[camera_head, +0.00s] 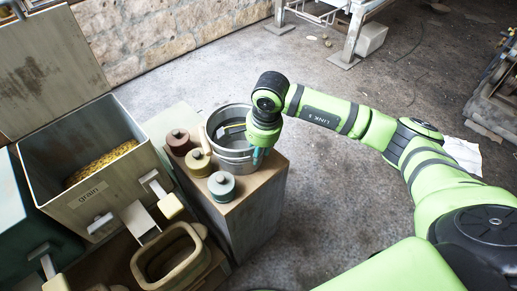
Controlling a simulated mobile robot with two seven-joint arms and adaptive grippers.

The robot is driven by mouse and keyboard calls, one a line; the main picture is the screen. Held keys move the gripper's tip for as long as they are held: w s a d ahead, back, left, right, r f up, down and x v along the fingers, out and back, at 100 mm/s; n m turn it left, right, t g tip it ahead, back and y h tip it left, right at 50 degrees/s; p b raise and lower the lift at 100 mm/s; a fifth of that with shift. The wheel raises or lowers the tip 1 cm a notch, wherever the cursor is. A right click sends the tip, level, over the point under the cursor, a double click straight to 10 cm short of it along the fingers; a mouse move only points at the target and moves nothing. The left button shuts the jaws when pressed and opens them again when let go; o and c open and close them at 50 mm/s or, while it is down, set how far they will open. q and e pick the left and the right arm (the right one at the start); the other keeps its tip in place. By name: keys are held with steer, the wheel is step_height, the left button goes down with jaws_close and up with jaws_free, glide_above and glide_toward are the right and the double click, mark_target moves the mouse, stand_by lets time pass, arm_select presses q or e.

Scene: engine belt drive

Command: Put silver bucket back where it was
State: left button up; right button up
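The silver bucket (234,160) stands upright on top of a wooden block-like stand (252,205), near its back right part. My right arm reaches in from the right, and its gripper (259,155) is pointed down at the bucket's right rim. The gripper's fingers are small and partly hidden by the wrist, so I cannot tell whether they are closed on the rim. The wrist also covers part of the bucket's right side. My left gripper is not in view.
Several lidded weights or jars, red (179,143), yellow (198,164) and teal (221,187), sit close to the bucket's left. A grain bin (85,205) stands open at the left. A beige tub (168,262) is in front. Floor right of the stand is clear.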

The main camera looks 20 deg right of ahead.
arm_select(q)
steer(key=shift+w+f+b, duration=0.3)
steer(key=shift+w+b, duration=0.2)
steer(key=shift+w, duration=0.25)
arm_select(e)
step_height(320, 180, up, 12)
steer(key=s, duration=0.1)
steer(key=shift+s+d, duration=0.25)
steer(key=shift+d, duration=0.15)
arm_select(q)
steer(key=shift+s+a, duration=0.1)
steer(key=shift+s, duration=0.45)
arm_select(e)
steer(key=shift+f, duration=0.1)
